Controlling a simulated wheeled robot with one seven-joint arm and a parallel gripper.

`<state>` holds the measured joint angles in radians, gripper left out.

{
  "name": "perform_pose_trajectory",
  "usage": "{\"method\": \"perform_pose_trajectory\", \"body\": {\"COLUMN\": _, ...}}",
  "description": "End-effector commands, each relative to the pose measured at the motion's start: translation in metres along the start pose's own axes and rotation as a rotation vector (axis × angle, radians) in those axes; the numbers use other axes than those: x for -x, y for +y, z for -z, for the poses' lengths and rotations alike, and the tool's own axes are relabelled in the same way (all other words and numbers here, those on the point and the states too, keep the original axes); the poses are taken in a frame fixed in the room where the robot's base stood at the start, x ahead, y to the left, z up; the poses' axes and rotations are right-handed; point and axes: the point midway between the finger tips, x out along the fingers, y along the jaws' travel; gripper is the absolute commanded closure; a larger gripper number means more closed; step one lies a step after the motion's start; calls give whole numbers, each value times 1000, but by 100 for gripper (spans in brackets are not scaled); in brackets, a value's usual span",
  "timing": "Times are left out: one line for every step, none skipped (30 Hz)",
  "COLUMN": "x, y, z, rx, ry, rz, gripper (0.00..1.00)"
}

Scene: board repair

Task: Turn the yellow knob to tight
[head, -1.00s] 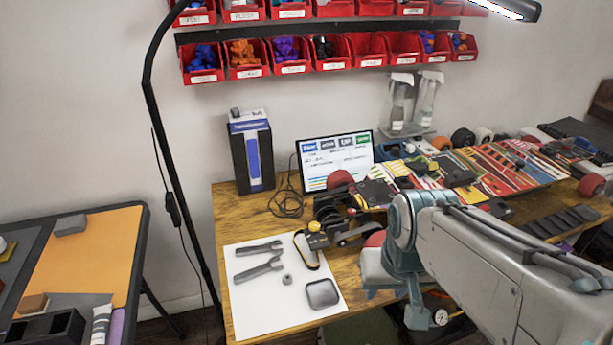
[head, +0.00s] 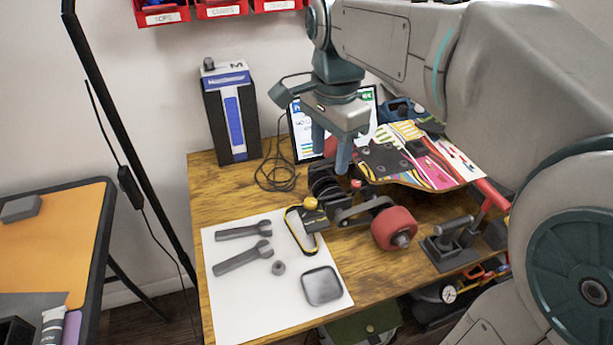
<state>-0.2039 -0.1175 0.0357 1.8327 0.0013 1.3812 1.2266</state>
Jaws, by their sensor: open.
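The yellow knob (head: 310,203) is a small round knob in the head view, at the upper end of a black-and-yellow piece (head: 301,230) near the right edge of the white sheet. I cannot tell whether the knob is tight or loose. My gripper (head: 331,152) is open and points down, with its two fingers apart. In the picture it is above and slightly right of the knob, not touching it.
Two grey wrenches (head: 243,257), a nut (head: 278,267) and a grey tray (head: 322,286) lie on the white sheet (head: 232,310). A truck with a red wheel (head: 394,229) stands right of the knob. The skateboard deck (head: 420,160) lies behind. Bare wood is left of the sheet.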

Motion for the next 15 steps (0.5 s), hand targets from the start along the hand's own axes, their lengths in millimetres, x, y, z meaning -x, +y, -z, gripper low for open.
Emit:
{"method": "perform_pose_trajectory", "body": {"x": -5, "y": -10, "z": -3, "rx": -61, "ry": -4, "rz": -9, "gripper": 54}}
{"method": "perform_pose_trajectory", "body": {"x": -4, "y": -15, "z": -5, "rx": -100, "ry": -6, "rz": -15, "gripper": 54}}
{"method": "perform_pose_trajectory", "body": {"x": -3, "y": -20, "z": -7, "rx": -144, "ry": -8, "rz": -21, "gripper": 54}}
{"method": "perform_pose_trajectory", "body": {"x": -2, "y": -23, "z": -8, "rx": -173, "ry": -9, "rz": -27, "gripper": 54}}
{"method": "perform_pose_trajectory", "body": {"x": 0, "y": -26, "z": -9, "rx": -199, "ry": -10, "rz": -30, "gripper": 54}}
{"method": "perform_pose_trajectory", "body": {"x": 1, "y": -28, "z": -10, "rx": -228, "ry": -11, "rz": -35, "gripper": 54}}
{"method": "perform_pose_trajectory", "body": {"x": 1, "y": -30, "z": -11, "rx": -247, "ry": -11, "rz": -38, "gripper": 54}}
{"method": "perform_pose_trajectory", "body": {"x": 2, "y": -32, "z": -12, "rx": -261, "ry": -12, "rz": -40, "gripper": 54}}
{"method": "perform_pose_trajectory", "body": {"x": 2, "y": -33, "z": -12, "rx": -274, "ry": -12, "rz": -42, "gripper": 54}}
{"method": "perform_pose_trajectory", "body": {"x": 1, "y": -33, "z": -13, "rx": -282, "ry": -12, "rz": -44, "gripper": 54}}
{"method": "perform_pose_trajectory", "body": {"x": 0, "y": -34, "z": -13, "rx": -288, "ry": -12, "rz": -45, "gripper": 54}}
{"method": "perform_pose_trajectory", "body": {"x": -3, "y": -34, "z": -13, "rx": -291, "ry": -12, "rz": -46, "gripper": 54}}
{"method": "perform_pose_trajectory", "body": {"x": -6, "y": -34, "z": -13, "rx": -292, "ry": -12, "rz": -46, "gripper": 54}}
{"method": "perform_pose_trajectory", "body": {"x": -10, "y": -33, "z": -13, "rx": -293, "ry": -12, "rz": -46, "gripper": 54}}
{"method": "perform_pose_trajectory", "body": {"x": -16, "y": -33, "z": -13, "rx": -292, "ry": -12, "rz": -47, "gripper": 54}}
